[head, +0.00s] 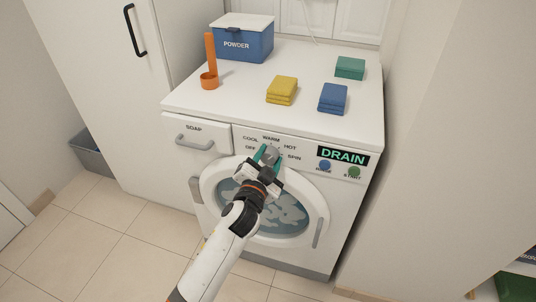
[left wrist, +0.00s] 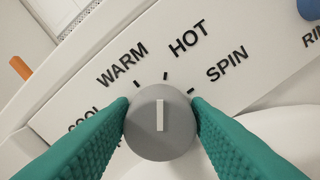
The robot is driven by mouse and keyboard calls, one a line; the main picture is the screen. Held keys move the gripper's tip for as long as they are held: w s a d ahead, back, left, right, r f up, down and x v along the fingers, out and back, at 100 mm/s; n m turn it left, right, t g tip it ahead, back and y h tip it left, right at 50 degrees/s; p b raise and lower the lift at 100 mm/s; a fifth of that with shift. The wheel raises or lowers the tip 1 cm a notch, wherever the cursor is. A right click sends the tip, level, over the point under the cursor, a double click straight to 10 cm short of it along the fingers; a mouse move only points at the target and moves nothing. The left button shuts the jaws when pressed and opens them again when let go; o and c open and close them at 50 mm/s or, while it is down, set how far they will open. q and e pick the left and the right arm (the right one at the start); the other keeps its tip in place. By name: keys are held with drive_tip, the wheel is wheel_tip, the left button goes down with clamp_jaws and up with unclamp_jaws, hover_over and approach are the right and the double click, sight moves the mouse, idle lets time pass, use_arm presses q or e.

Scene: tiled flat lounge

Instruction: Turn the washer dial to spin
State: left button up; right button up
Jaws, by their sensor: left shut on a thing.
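The washer (head: 335,207) stands in front of me, its control panel facing me. Its round grey dial (left wrist: 160,145) has a white pointer line. In the left wrist view the line points upward, close to the tick for HOT (left wrist: 189,38); the SPIN label (left wrist: 227,65) is further right. My left gripper (head: 268,155) is shut on the dial, one green finger on each side; the fingers also show in the left wrist view (left wrist: 160,115). In the head view the gripper covers much of the dial. The panel display (head: 343,155) reads DRAIN. My right gripper is not in view.
Blue and green buttons (head: 324,165) sit right of the dial, a soap drawer (head: 194,139) left. The round door (head: 309,207) is below, partly behind my arm. On top are a powder box (head: 245,44), an orange scoop (head: 210,62) and folded cloths (head: 282,90).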

use_arm(q)
drive_tip(key=m+p, duration=0.1)
drive_tip(key=m, duration=0.3)
drive_tip(key=shift+d+f+m, duration=0.1)
drive_tip(key=shift+m, duration=0.3)
drive_tip(key=m+p, duration=0.1)
drive_tip(key=m, duration=0.4)
drive_tip(key=shift+f+m, duration=0.15)
drive_tip(key=shift+m, duration=0.15)
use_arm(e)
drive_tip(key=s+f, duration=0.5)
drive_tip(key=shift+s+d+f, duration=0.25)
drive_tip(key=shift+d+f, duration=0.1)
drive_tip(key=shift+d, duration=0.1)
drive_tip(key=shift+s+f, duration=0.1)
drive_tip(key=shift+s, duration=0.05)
use_arm(q)
drive_tip(key=shift+s, duration=0.1)
drive_tip(key=o, duration=0.9)
drive_tip(key=shift+o, duration=0.2)
drive_tip(key=shift+f, duration=0.1)
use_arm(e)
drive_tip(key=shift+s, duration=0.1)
